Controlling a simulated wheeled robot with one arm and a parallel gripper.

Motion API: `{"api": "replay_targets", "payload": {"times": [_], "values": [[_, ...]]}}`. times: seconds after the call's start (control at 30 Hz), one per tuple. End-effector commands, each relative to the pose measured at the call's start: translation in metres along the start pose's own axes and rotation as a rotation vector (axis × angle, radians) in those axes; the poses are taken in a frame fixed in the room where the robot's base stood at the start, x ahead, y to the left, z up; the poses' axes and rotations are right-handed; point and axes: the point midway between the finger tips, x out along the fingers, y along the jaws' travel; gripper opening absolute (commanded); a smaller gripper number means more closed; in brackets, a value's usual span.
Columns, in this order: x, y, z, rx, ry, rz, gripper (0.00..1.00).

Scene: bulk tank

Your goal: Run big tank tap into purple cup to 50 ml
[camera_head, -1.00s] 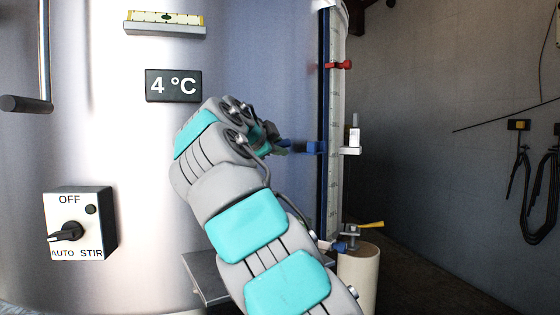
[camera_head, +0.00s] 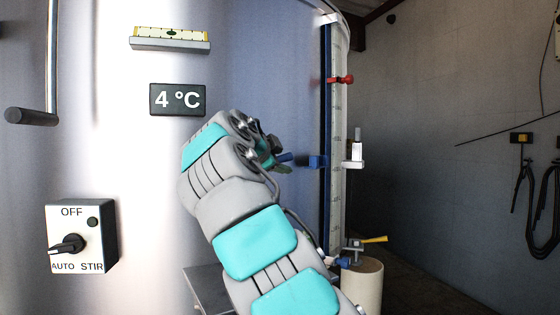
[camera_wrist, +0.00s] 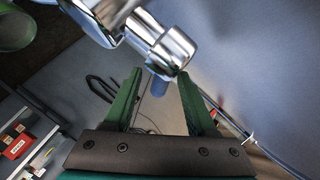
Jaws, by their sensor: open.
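The big steel tank (camera_head: 120,180) fills the left and middle of the head view. In the wrist view, a chrome tap (camera_wrist: 165,45) hangs at the top, just beyond my gripper (camera_wrist: 160,95). I see no purple cup in either view.
A sight gauge (camera_head: 337,120) with a red marker (camera_head: 341,80) runs up the tank's side. A yellow-handled valve (camera_head: 372,240) sits above a cream cylinder (camera_head: 366,285). A switch box (camera_head: 80,236) and a 4 °C display (camera_head: 177,99) are on the tank. A grey shelf (camera_head: 205,285) lies below my arm.

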Motion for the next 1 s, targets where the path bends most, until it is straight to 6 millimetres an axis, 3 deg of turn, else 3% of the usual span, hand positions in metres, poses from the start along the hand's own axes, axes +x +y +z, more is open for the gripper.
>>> {"api": "replay_targets", "payload": {"times": [0.17,0.6,1.0], "values": [[-0.013,0.000,0.001,0.000,0.000,-0.004,0.57],[-0.075,0.000,0.000,0.001,0.000,-0.003,0.57],[-0.077,0.000,0.001,0.000,-0.001,0.000,0.57]]}}
